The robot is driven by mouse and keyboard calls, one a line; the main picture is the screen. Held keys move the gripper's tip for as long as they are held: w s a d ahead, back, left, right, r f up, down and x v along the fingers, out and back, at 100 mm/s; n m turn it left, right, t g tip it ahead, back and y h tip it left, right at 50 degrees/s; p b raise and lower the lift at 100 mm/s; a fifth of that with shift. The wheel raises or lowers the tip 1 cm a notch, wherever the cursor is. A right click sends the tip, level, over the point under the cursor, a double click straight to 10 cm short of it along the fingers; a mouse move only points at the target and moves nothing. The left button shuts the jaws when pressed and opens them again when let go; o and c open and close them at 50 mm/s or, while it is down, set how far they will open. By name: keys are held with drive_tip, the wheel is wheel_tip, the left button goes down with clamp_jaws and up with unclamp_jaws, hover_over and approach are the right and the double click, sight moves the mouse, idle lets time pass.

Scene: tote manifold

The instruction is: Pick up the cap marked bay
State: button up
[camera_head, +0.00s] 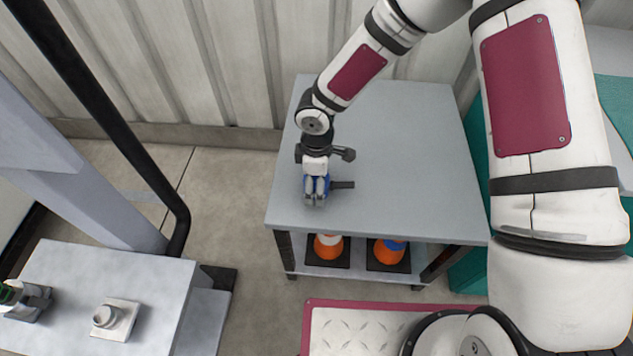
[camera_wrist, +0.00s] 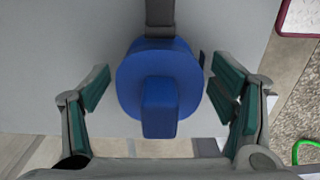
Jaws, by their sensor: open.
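A blue cap (camera_wrist: 160,78) with a round flange and a raised block-shaped grip lies on the grey table (camera_head: 400,140). No marking on it can be read. My gripper (camera_head: 315,197) is over the cap near the table's front left edge and mostly hides it in the head view. In the wrist view the two green-padded fingers stand apart, one on each side of the cap, with a visible gap to it. A dark grey bar (camera_head: 343,185) extends from beside the cap; it also shows at the top of the wrist view (camera_wrist: 160,14).
Orange cones (camera_head: 328,247) stand on the shelf below the tabletop. A pale bench (camera_head: 70,270) at lower left carries a white fitting (camera_head: 104,316) and a dark device (camera_head: 28,302). A black curved pipe (camera_head: 130,150) stands left. The rest of the tabletop is clear.

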drive_tip(key=c, duration=1.4)
